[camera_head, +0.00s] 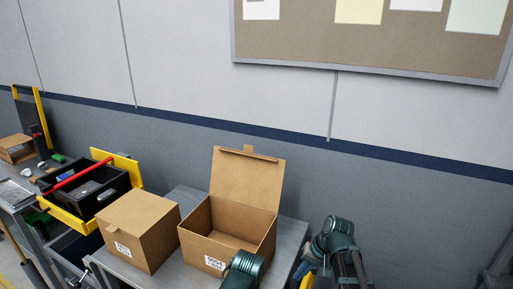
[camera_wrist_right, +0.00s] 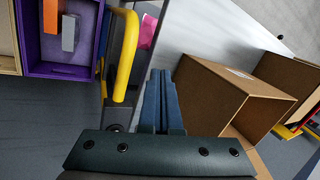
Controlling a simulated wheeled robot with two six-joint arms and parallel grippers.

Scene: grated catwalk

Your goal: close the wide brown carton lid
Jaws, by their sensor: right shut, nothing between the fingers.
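The wide brown carton (camera_head: 217,248) stands open on a grey cart top, with a white label on its front. Its lid (camera_head: 248,180) stands up at the back, leaning slightly backward, with a small tab on its top edge. The carton also shows in the right wrist view (camera_wrist_right: 215,95), to the right of the fingers. My right gripper (camera_head: 303,269) is to the right of the carton and apart from it. In the right wrist view its blue fingers (camera_wrist_right: 161,100) are together and empty. My left gripper is not in view.
A closed brown carton (camera_head: 140,225) stands just left of the open one. Further left is a black and yellow toolbox (camera_head: 92,195) with a red handle. The right wrist view shows a purple bin (camera_wrist_right: 65,78) and a yellow rail (camera_wrist_right: 127,55) left of the fingers.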

